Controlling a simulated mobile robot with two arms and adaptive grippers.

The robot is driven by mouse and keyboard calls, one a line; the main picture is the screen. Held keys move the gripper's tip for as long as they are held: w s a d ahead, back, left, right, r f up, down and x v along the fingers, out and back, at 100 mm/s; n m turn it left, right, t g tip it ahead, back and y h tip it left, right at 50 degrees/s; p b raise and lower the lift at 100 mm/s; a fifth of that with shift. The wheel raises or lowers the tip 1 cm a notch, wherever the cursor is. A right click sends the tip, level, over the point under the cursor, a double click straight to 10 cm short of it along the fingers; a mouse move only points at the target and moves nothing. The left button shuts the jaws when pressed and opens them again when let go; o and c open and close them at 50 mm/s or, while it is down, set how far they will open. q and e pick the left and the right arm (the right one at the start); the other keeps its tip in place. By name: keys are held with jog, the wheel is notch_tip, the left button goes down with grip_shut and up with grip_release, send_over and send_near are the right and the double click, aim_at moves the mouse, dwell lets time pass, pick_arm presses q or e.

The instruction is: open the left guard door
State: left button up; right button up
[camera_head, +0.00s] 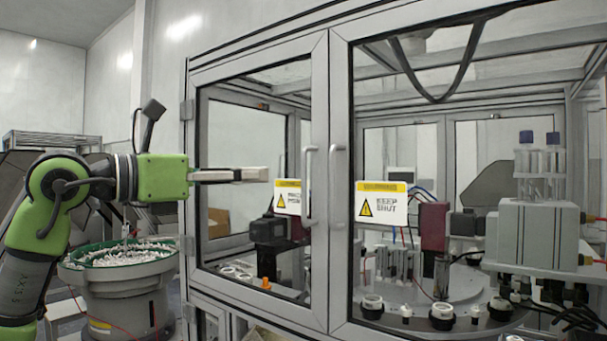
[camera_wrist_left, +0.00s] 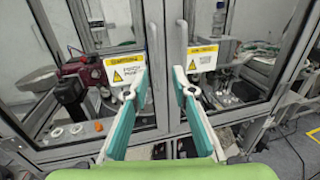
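The left guard door (camera_head: 320,90) is a metal-framed clear panel and looks shut, its frame against the right door's. Its pale vertical handle (camera_head: 309,185) stands near its right edge, beside a yellow and white warning label (camera_head: 287,197). My left gripper (camera_head: 267,174) reaches in from the left, in front of the door and left of the handle, with a visible gap. In the left wrist view, my left gripper (camera_wrist_left: 160,80) has its two teal-padded fingers apart, with door frames beyond them. Nothing is clearly held between them. My right gripper is not in view.
The right guard door (camera_head: 340,110) is beside it, with its own handle (camera_head: 339,185) and warning label (camera_head: 381,203). Behind the glass are a turntable (camera_head: 455,283) and several machine parts. A bowl feeder (camera_head: 130,285) full of white parts stands below my left arm.

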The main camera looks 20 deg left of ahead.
aim_at(302, 174)
pick_arm(q)
jog(key=shift+y, duration=0.4)
jog(key=p+x, duration=0.1)
jog(key=x, duration=0.3)
jog(key=p+x, duration=0.2)
jog(key=x, duration=0.2)
jog(key=p+x, duration=0.1)
jog(key=x, duration=0.3)
jog(key=shift+w+a+r+p, duration=0.15)
jog(key=shift+a+r+p, duration=0.05)
jog(key=shift+r+p, duration=0.15)
jog(key=shift+x, duration=0.8)
jog(key=shift+f, duration=0.15)
jog(key=shift+c, duration=0.3)
grip_shut()
